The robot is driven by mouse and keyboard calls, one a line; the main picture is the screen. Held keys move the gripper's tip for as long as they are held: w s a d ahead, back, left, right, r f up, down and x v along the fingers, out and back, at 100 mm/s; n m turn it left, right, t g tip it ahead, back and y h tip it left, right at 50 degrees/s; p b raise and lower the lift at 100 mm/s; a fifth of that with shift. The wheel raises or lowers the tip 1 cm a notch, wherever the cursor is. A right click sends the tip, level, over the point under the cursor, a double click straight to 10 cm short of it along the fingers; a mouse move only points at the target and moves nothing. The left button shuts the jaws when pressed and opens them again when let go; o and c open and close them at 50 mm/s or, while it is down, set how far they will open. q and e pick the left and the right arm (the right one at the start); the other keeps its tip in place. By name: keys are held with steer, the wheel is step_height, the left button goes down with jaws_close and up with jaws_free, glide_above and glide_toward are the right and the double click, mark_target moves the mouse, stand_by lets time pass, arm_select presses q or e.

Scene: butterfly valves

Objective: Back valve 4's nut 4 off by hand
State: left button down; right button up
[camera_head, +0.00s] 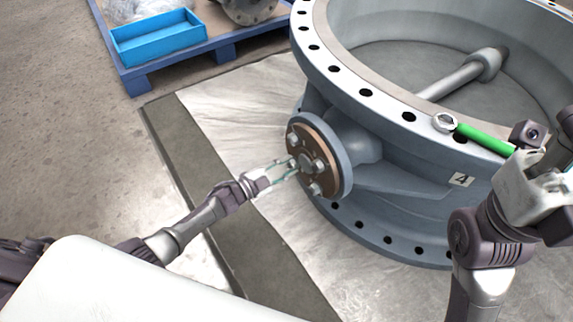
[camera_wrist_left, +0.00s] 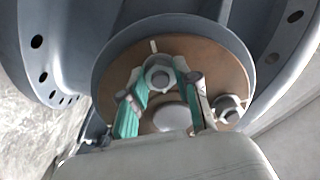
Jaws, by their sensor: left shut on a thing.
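My left gripper (camera_head: 290,169) reaches this plate from the left. In the left wrist view its teal-padded fingers (camera_wrist_left: 159,78) are shut on a hex nut (camera_wrist_left: 158,72) at the top of the plate; no number shows on it. Another nut (camera_wrist_left: 228,106) sits to the right. My right gripper (camera_head: 530,165) is at the right, by a green-handled wrench; its hold is unclear.
The green-handled wrench (camera_head: 482,137) has its ring end over the valve's drilled top rim (camera_head: 365,92). A blue bin (camera_head: 158,42) stands on a blue pallet (camera_head: 135,84) at the upper left. The floor left of the valve is clear.

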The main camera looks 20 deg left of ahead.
arm_select(q)
steer(key=shift+n, duration=0.4)
steer(key=c, duration=0.8)
jaws_free()
steer(key=shift+c, duration=0.2)
steer(key=v, duration=1.2)
